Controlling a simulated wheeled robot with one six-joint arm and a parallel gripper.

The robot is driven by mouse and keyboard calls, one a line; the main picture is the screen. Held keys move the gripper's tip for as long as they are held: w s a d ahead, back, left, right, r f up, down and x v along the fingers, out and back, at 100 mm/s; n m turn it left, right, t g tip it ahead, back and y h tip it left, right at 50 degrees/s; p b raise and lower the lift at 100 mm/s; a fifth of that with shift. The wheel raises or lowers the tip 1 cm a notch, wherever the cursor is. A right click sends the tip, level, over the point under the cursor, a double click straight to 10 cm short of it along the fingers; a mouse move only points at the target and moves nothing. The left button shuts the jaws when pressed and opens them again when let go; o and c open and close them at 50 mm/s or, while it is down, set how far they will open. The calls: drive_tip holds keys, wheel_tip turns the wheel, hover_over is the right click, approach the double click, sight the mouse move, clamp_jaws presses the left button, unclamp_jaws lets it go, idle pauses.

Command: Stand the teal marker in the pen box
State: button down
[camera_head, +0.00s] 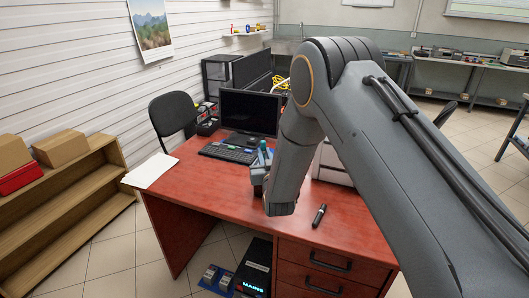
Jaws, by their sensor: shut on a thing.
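A small teal upright shape, the teal marker (262,146), shows just left of my forearm, above the middle of the desk. My gripper (262,168) is mostly hidden behind my own wrist and forearm. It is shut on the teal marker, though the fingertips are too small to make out. A grey-blue shape, seemingly the pen box (257,179), shows at the left edge of my wrist. Whether the marker is inside, above or behind the box cannot be told. A dark marker (319,215) lies on the desk to the right of my wrist.
The red-brown desk (205,190) holds a monitor (249,111), a keyboard (228,153) and white papers (151,170). A pale box-like object (333,168) stands behind my arm. The desk's left front is clear. A black chair (175,122) stands behind the desk's left end.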

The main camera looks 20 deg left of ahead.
sight(264, 144)
wheel_tip(264, 144, down, 6)
drive_tip(key=b, duration=0.3)
drive_tip(key=shift+b, duration=0.35)
drive_tip(key=c, duration=1.6)
unclamp_jaws()
drive_tip(key=shift+c, duration=0.2)
drive_tip(key=shift+r+p, duration=2.1)
drive_tip(key=shift+r, duration=2.4)
